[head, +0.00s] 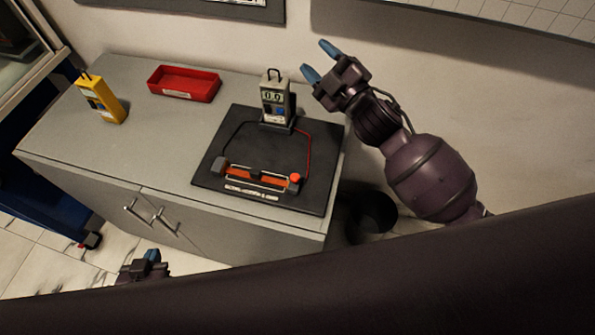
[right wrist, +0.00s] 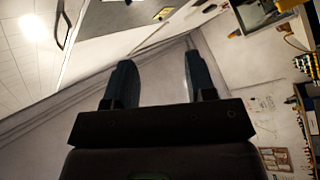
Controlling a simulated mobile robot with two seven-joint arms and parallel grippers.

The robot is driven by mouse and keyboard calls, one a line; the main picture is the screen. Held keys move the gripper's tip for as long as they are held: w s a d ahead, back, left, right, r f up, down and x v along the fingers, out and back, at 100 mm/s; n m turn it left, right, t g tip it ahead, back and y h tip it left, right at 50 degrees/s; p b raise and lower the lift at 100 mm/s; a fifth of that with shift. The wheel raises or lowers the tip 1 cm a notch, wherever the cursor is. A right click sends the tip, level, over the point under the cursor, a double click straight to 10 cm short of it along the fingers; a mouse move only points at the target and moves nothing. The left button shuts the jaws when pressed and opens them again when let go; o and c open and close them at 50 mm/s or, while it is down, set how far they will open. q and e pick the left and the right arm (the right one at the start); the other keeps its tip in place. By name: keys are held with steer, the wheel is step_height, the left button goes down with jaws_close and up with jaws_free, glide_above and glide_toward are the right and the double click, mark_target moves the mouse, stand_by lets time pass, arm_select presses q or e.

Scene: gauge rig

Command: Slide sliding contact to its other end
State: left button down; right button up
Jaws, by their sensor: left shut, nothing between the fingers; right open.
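The sliding contact (head: 256,175) is a small dark block near the middle of an orange-red slide track (head: 238,174). The track lies along the front of a black board (head: 213,180) on the grey cabinet. A grey meter (head: 275,97) with a small display stands at the back of the board, with a black lead and a red lead running down to the track. My right gripper (head: 318,60) is open and empty, raised to the right of the meter; its fingers also show in the right wrist view (right wrist: 157,82). My left gripper (head: 152,256) is shut and empty, low in front of the cabinet, partly hidden by a dark shape.
A red tray (head: 184,83) and a yellow handheld device (head: 101,98) stand on the grey cabinet top (head: 150,125), left of the board. A dark bin (head: 371,213) stands on the floor right of the cabinet. The cabinet top between tray and board is clear.

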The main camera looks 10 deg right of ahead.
steer(key=s+a+r+n+g+y, duration=0.1)
steer(key=a+r+n+g+y, duration=0.55)
steer(key=n, duration=0.65)
steer(key=n+g+h+b, duration=0.1)
steer(key=n+g+h, duration=1)
steer(key=n, duration=1.4)
glide_above(296, 176)
steer(key=w, duration=0.2)
step_height(296, 176, down, 16)
steer(key=g+y, duration=0.2)
steer(key=d+f+n+h, duration=0.3)
steer(key=d, duration=0.1)
steer(key=x, duration=1)
steer(key=shift+s+d+f, duration=0.15)
steer(key=shift+s+f, duration=0.1)
steer(key=shift+f, duration=0.05)
jaws_close()
